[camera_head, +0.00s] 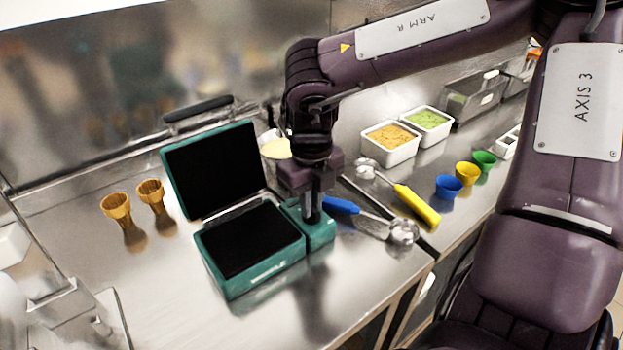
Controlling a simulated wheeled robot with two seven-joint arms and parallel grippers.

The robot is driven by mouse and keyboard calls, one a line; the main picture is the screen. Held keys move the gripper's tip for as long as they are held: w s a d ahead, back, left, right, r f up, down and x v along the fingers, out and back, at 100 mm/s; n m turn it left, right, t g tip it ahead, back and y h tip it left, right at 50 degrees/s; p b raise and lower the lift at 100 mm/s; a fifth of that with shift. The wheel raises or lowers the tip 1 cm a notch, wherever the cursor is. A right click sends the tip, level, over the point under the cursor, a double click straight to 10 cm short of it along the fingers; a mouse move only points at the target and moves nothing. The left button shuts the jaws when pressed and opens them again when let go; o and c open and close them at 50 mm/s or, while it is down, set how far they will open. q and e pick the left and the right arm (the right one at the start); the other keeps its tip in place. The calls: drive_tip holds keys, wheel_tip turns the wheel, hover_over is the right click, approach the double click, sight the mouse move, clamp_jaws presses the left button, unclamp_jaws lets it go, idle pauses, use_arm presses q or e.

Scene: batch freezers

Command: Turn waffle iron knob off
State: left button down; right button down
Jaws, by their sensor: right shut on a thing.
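The waffle iron (255,265) is a teal box with black plates, standing on the steel counter with its lid (213,165) open and leaning back. A teal control block (321,232) joins its right side. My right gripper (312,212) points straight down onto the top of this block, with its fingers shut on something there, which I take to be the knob. The knob itself is hidden by the fingers, so its setting cannot be seen. My left gripper is not in view.
Two waffle cones (117,208) stand left of the iron. A blue-handled scoop (370,218) lies close right of the gripper, with a yellow-handled scoop (415,205) beyond. White tubs (390,155) and small coloured cups (467,173) stand further right.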

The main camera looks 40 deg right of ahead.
idle(0.5)
drive_tip(key=c, duration=1.4)
unclamp_jaws()
drive_tip(key=shift+c, duration=0.2)
wheel_tip(320, 180, up, 8)
drive_tip(key=shift+f, duration=0.1)
